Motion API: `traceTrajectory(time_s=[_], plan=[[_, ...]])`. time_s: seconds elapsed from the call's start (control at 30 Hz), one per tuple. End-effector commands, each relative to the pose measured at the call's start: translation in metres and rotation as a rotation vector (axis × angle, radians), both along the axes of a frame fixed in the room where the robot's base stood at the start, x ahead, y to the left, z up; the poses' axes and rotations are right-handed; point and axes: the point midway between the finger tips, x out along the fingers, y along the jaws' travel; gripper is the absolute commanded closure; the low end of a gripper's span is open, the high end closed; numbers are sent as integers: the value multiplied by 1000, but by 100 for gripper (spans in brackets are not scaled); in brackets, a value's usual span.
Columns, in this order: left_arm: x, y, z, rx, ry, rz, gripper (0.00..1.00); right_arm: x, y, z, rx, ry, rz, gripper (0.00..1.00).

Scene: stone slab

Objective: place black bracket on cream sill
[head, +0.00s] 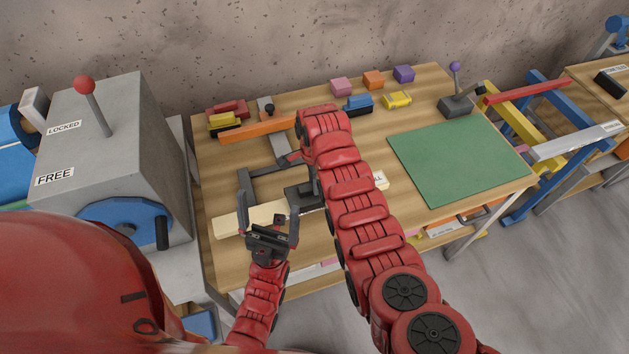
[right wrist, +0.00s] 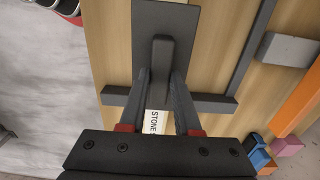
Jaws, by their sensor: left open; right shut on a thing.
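The black bracket (right wrist: 180,22) is a flat dark plate with a raised grip. My right gripper (right wrist: 160,78) is shut on that grip. In the head view the bracket (head: 299,194) is a dark block beside my right arm, close above or at the cream sill. I cannot tell whether they touch. The cream sill (head: 231,223) is a long pale bar near the table's front edge; my right arm hides part of it. Its white label shows between my fingers in the right wrist view. My left gripper (head: 268,207) is open and empty over the sill's left part.
A dark grey angled bar (right wrist: 215,104) lies just beyond the bracket. An orange bar (head: 255,129) and small coloured blocks (head: 373,80) lie at the back. A green mat (head: 457,160) is clear on the right. A grey lever box (head: 110,150) stands left of the table.

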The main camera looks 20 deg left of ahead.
Motion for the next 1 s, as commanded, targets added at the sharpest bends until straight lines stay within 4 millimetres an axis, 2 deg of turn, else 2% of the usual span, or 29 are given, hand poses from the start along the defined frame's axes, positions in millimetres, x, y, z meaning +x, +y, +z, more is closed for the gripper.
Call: traceTrajectory(time_s=[0.37, 0.4, 0.53, 0.83, 1.0], plan=[[0, 0, -8, 0, 0, 0, 0, 0, 0, -9, 1, -1, -1, 100], [0, 0, -7, 0, 0, 0, 0, 0, 0, -9, 1, -1, -1, 63], [0, 0, -7, 0, 0, 0, 0, 0, 0, -9, 1, -1, -1, 40], [0, 0, -6, 0, 0, 0, 0, 0, 0, -8, 1, -1, 0, 39], [0, 0, 8, 0, 0, 0, 0, 1, 0, 10, 0, -2, 0, 39]])
